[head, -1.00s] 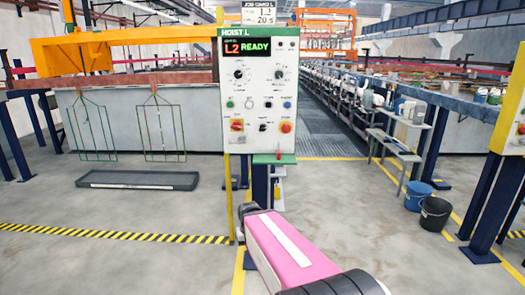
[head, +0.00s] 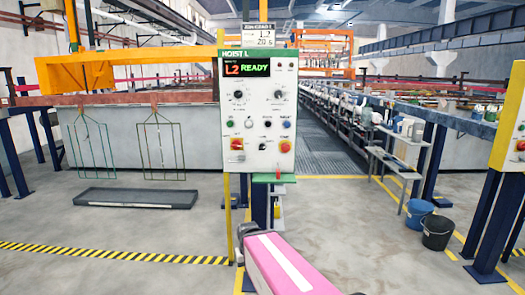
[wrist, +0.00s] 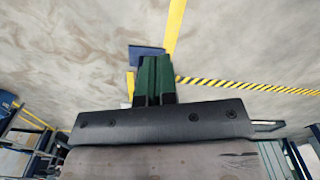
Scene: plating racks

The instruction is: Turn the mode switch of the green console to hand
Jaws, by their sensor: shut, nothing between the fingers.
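The green-trimmed white console (head: 258,110), headed HOIST L with a lit "L2 READY" display (head: 247,70), stands upright on a post in the middle of the head view. Two black rotary knobs, left (head: 238,95) and right (head: 279,95), sit below the display. A small black switch (head: 265,147) sits low between a red-on-yellow switch (head: 237,144) and a red button (head: 286,146). The labels are too small to tell which is the mode switch or its setting. My gripper (wrist: 153,82) is shut and empty over the floor in the wrist view, apart from the console controls.
A dark tray (head: 135,198) lies on the floor at left. A blue bucket (head: 418,213) and a black bucket (head: 437,232) stand at right. Open floor lies in front.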

